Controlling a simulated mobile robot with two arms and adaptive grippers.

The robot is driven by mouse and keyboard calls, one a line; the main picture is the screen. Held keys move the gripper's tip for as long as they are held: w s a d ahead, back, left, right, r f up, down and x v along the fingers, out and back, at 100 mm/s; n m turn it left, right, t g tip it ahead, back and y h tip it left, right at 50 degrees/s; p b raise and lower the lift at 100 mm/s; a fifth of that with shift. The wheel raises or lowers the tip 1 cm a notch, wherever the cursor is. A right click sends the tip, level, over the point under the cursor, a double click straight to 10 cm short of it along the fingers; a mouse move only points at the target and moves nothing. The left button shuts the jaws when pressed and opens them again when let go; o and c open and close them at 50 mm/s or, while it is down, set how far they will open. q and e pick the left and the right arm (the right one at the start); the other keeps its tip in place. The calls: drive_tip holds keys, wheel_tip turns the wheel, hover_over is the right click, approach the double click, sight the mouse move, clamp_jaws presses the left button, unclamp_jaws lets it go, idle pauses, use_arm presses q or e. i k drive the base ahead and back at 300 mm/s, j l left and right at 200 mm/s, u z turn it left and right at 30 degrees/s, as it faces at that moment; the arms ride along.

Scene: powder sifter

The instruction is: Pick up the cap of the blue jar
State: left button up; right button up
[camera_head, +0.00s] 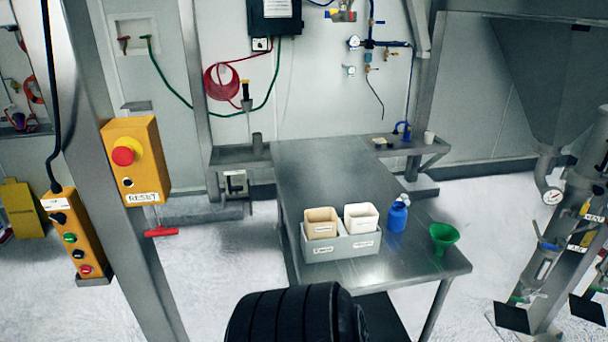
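The blue jar (397,218) stands upright on the metal table, right of a grey tray. Its top (403,199) looks pale, whitish to light blue. At this size I cannot tell the cap's exact outline or how it sits on the jar. Neither of my grippers shows in the head view, so I cannot see whether they are open or shut. Nothing is seen touching the jar.
The metal table (310,170) is bare behind the jar. The grey tray (340,246) holds a beige container (320,222) and a white container (361,217). A green funnel (443,237) stands right of the jar. A yellow button box (135,160) hangs at left.

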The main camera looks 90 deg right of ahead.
sight(404, 198)
drive_tip(key=z, duration=0.45)
drive_tip(key=j+z, duration=0.1)
drive_tip(key=z, duration=0.3)
drive_tip(key=j+z, duration=0.1)
drive_tip(key=z, duration=0.75)
drive_tip(key=i+j, duration=0.05)
drive_tip(key=j, duration=0.05)
